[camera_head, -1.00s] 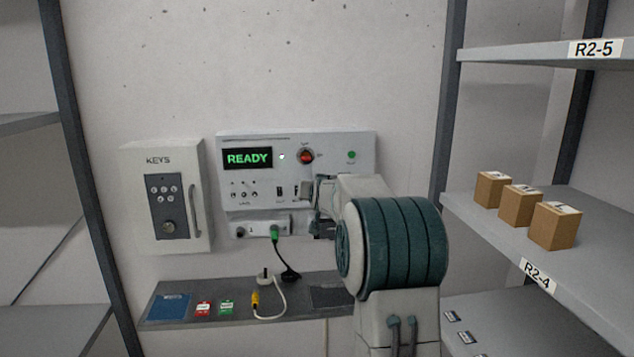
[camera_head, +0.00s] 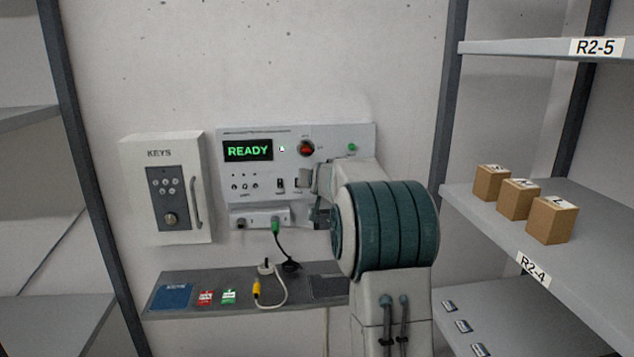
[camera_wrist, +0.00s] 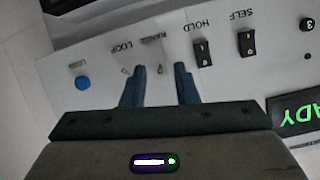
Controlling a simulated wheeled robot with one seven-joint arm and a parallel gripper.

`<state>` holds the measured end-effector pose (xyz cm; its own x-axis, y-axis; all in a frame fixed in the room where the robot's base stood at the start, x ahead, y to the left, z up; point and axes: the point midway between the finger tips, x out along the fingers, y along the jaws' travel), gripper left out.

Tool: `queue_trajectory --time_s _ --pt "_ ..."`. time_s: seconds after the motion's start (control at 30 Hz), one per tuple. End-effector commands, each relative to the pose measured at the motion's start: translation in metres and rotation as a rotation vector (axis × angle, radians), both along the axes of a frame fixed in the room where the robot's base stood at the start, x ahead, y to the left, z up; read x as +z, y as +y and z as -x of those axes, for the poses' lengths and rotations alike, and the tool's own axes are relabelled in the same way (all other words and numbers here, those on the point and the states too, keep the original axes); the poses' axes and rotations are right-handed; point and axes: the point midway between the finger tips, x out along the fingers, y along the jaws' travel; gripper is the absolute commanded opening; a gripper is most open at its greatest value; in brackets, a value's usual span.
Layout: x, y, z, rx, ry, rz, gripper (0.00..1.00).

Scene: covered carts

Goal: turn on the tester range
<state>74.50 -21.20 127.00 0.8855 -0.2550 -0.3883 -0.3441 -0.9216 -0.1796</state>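The tester (camera_head: 340,140) is a pale wall panel with a lit green READY display (camera_head: 248,150). In the wrist view its panel appears upside down, with the RANGE label (camera_wrist: 147,42) between the LOOP and HOLD labels. My gripper (camera_wrist: 160,72) is open, its two dark fingers apart just below the RANGE label. A small dark mark shows between the fingers; the range switch itself is mostly hidden, and I cannot tell its position or whether a finger touches it. The black HOLD switch (camera_wrist: 202,52) is just right of the fingers. In the head view my gripper (camera_head: 312,188) is at the panel's lower middle.
A blue button (camera_wrist: 82,83) and the SELF switch (camera_wrist: 246,42) flank the fingers. Below the tester are a socket strip (camera_head: 250,217) with a green plug and a narrow shelf (camera_head: 205,278). A key box (camera_head: 165,190) hangs left; shelves with boxes (camera_head: 518,200) stand right.

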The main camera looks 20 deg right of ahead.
Motion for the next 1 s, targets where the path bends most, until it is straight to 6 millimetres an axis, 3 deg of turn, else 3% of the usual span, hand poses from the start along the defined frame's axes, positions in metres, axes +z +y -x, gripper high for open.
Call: queue_trajectory --time_s 0.2,0.37,1.0 --pt "0.002 0.001 0.003 0.0 -0.002 0.001 0.27" --pt "0.007 0.005 0.017 -0.001 -0.003 0.001 0.27" --pt "0.047 0.031 0.109 -0.001 -0.003 0.001 0.27"
